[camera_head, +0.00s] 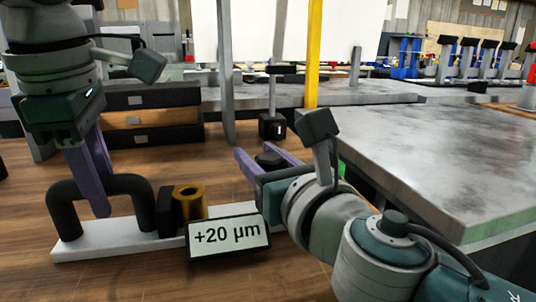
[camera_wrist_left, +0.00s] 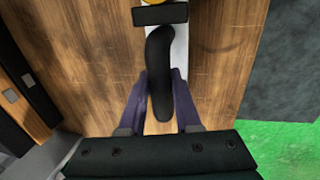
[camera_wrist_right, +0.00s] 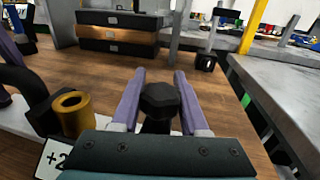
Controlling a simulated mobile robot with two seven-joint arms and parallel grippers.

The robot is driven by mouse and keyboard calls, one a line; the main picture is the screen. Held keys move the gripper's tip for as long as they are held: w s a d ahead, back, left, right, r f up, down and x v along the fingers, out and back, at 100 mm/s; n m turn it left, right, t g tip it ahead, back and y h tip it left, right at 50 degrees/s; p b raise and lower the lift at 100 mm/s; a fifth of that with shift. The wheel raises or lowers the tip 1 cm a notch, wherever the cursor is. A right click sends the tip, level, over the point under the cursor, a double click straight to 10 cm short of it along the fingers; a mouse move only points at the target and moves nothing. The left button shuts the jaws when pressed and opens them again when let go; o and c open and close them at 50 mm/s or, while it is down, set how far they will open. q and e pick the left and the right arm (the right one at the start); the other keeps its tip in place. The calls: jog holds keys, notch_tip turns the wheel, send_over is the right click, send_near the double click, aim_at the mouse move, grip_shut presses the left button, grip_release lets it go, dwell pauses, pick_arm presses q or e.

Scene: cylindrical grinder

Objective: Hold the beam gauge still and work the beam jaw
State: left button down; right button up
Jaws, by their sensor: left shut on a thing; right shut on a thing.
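The beam gauge (camera_head: 95,240) lies on the wooden bench as a pale bar with a black arched handle (camera_head: 130,184) at its left end. My left gripper (camera_head: 100,208) is shut on this handle, which also shows between its fingers in the left wrist view (camera_wrist_left: 160,75). A black block (camera_head: 165,210) and a brass ring (camera_head: 188,200) stand side by side on the bar. A display (camera_head: 228,235) reads +20 µm. My right gripper (camera_head: 262,155) is shut on a black knob (camera_wrist_right: 160,100) at the bar's right end. The beam jaw itself is not clearly visible behind the display and right arm.
Stacked drawers (camera_head: 155,118) stand behind the gauge. A small black-based stand (camera_head: 272,125) and a yellow post (camera_head: 314,55) are further back. A grey slab (camera_head: 430,160) lies to the right, close to my right arm. Bare wood lies in front of the gauge.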

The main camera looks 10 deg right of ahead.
jog(key=a, duration=0.8)
jog(key=shift+s, duration=0.1)
jog(key=shift+o, duration=0.2)
jog(key=o, duration=0.9)
jog(key=shift+a, duration=0.1)
jog(key=shift+o, duration=0.2)
jog(key=shift+d, duration=0.2)
jog(key=shift+s+d, duration=0.1)
jog(key=shift+s, duration=0.2)
jog(key=s, duration=0.3)
jog(key=s+d, duration=0.1)
jog(key=s, duration=0.3)
jog(key=s+d, duration=0.1)
jog(key=s, duration=0.3)
jog(key=shift+s+d, duration=0.1)
